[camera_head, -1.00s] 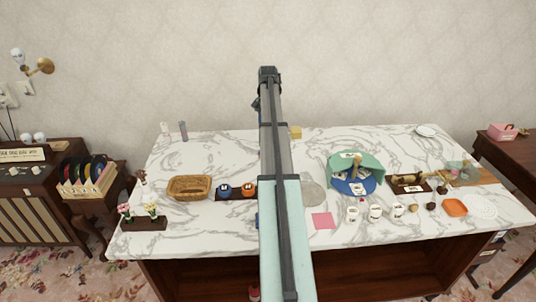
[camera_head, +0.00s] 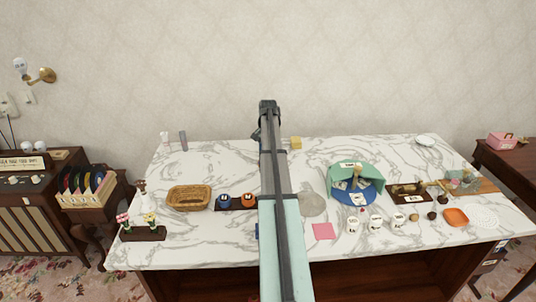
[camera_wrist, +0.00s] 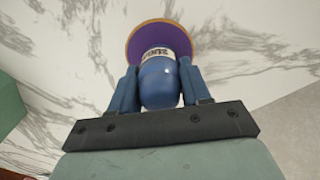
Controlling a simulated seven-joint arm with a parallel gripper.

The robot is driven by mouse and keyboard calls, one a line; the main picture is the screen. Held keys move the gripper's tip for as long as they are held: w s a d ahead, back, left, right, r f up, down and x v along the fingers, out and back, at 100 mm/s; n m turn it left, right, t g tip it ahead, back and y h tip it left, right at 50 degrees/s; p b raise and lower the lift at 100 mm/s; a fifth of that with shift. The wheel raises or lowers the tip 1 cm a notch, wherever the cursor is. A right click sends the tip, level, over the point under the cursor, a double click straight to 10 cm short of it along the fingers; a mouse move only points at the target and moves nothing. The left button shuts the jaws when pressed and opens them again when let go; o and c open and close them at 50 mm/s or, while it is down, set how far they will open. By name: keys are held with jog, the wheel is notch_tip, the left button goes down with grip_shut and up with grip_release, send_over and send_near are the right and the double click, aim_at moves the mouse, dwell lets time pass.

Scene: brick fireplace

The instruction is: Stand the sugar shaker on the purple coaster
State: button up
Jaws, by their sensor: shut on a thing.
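In the wrist view my gripper (camera_wrist: 157,77) is shut on a blue rounded shaker (camera_wrist: 158,85) with a white label band, one finger on each side. In the head view my own arm hides the gripper, the held shaker and the coaster.
On the marble table (camera_head: 230,165), a wicker basket (camera_head: 189,207) and a dark rack with blue and orange items (camera_head: 236,201) are left of my arm. A pink square (camera_head: 323,231), white labelled cups (camera_head: 375,223) and a green-blue holder (camera_head: 368,174) are right.

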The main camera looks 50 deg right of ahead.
jog(key=shift+f, duration=0.4)
jog(key=o, duration=1.2)
jog(key=shift+f, duration=0.15)
jog(key=shift+c, duration=0.2)
notch_tip(320, 180, up, 12)
jog(key=shift+r, duration=0.2)
